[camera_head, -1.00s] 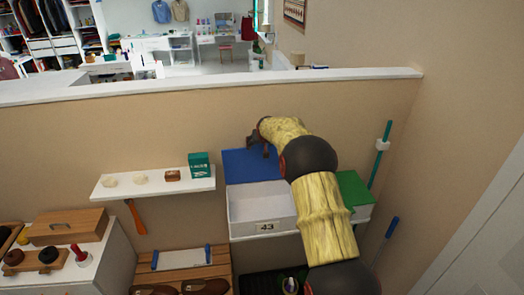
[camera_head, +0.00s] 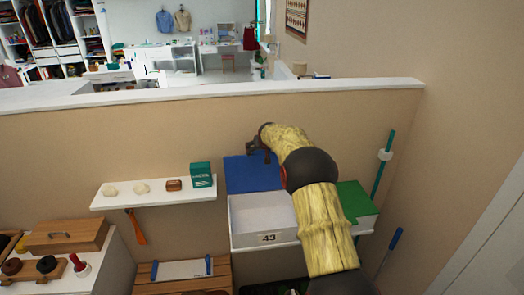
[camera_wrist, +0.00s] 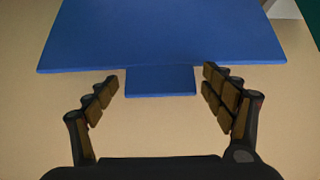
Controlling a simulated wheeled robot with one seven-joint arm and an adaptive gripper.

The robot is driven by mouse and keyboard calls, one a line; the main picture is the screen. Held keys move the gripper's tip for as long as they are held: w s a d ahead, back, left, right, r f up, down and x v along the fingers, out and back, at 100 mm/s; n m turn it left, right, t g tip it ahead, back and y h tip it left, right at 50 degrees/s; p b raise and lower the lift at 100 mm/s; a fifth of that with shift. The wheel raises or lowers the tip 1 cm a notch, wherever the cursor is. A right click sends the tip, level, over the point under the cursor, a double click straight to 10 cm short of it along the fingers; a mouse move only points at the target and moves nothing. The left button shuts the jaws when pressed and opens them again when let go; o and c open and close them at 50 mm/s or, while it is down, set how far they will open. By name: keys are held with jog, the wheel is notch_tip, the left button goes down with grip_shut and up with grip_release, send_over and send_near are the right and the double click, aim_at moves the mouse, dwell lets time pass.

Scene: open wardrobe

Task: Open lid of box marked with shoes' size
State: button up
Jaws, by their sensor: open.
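The white box marked 43 (camera_head: 263,216) stands on a wall shelf in the head view. Its blue lid (camera_head: 250,173) is raised and leans back toward the wall, so the white inside shows. The blue lid with its tab (camera_wrist: 160,80) fills the top of the wrist view. My gripper (camera_head: 258,146) is at the lid's upper edge. In the wrist view my gripper (camera_wrist: 160,85) has its fingers spread, one on each side of the tab, with nothing between them that I can see as gripped. My arm hides the box's right side.
A green-lidded box (camera_head: 354,201) stands right of the white box, partly behind my arm. A small shelf (camera_head: 150,193) with a green carton (camera_head: 201,175) is at left. A teal pole (camera_head: 383,165) leans at right. A low wall (camera_head: 210,93) runs behind.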

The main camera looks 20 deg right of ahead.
jog(key=shift+s, duration=0.1)
dwell(0.3)
jog(key=v, duration=1.2)
jog(key=s+a+f+g, duration=0.2)
jog(key=s+f, duration=0.4)
jog(key=f, duration=0.1)
jog(key=s+a+f+n+b, duration=0.1)
jog(key=s+a+f+b, duration=0.3)
jog(key=s, duration=1.2)
jog(key=s+a+f+n+y+b, duration=0.1)
jog(key=s+a+f+b, duration=0.4)
jog(key=s+a+b, duration=0.4)
jog(key=s+a+f+n+g+y+b, duration=0.1)
jog(key=s+a+f+b, duration=0.4)
jog(key=s+b, duration=0.8)
jog(key=s+a, duration=0.2)
jog(key=s, duration=0.8)
jog(key=shift+a, duration=0.2)
